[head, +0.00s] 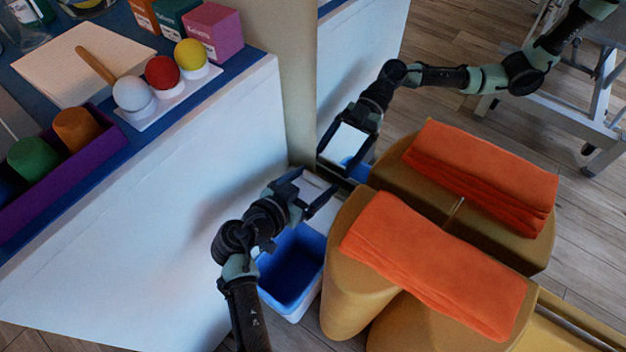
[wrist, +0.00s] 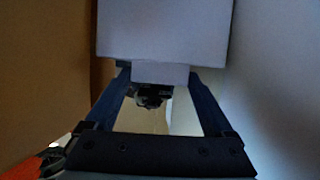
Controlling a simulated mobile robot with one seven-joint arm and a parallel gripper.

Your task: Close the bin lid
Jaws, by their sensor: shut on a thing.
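The bin (head: 290,272) is a white box with a blue inside. It stands on the floor between the white cabinet side and a tan padded seat, with its mouth uncovered. Its white lid (head: 314,190) is raised at the back of the bin, and my gripper partly covers it. In the wrist view the lid (wrist: 165,30) is a broad pale panel with a small tab at its near edge. My gripper (head: 317,182) is shut on this tab, which lies between its fingertips (wrist: 160,74). The lid's exact angle is hard to tell.
An orange folded towel (head: 435,262) lies on the tan seat (head: 350,290) close to the right of the bin. The cabinet's white side (head: 170,220) is close on the left. A mirror (head: 460,100) behind reflects my arm, the seat and the towel.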

